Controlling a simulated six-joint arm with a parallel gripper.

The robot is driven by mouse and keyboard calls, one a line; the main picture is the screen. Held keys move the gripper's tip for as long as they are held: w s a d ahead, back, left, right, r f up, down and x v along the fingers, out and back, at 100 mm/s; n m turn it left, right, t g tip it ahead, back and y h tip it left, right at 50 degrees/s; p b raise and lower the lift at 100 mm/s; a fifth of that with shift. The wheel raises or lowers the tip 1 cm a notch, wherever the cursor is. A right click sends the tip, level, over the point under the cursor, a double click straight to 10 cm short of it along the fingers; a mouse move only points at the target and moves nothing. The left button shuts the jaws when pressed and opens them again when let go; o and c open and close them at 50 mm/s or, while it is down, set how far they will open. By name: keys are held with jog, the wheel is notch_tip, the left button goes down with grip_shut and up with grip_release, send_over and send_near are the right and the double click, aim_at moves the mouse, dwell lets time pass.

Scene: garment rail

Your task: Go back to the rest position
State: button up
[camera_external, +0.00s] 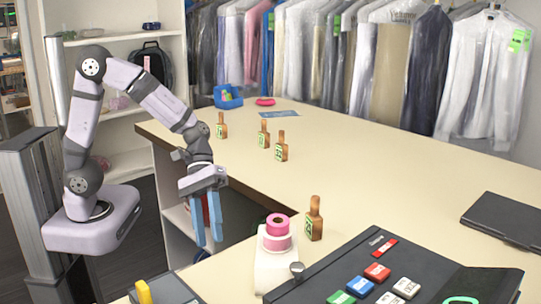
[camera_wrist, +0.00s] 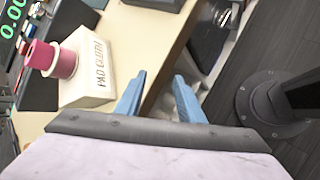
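My gripper (camera_external: 208,218) has two blue fingers that point down beside the counter's left edge in the external view. In the wrist view the fingers of my gripper (camera_wrist: 160,88) stand apart with nothing between them, so it is open and empty. The arm is bent, raised at the elbow and lowered at the wrist. The gripper is left of the pink tape roll (camera_external: 277,228) and touches nothing that I can see.
The beige counter (camera_external: 380,180) carries several brown tagged bottles (camera_external: 314,218), a white "PAD CLOTH" box (camera_wrist: 90,78), a dark keypad console (camera_external: 340,262) and a black folder (camera_external: 505,218). A blue basket (camera_external: 228,97) stands at the back. Bagged garments (camera_external: 390,60) hang behind. Open floor lies left of the counter.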

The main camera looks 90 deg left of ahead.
jog(key=s+a+f+m+g+y+p, duration=0.2)
jog(key=s+a+m+y+p, duration=0.2)
jog(key=s+a+m+y, duration=0.4)
jog(key=shift+s+a+f+m+g, duration=0.3)
jog(key=shift+s+a+m, duration=0.15)
jog(key=shift+s+m, duration=1.85)
jog(key=shift+s+n, duration=0.35)
jog(key=shift+n, duration=0.05)
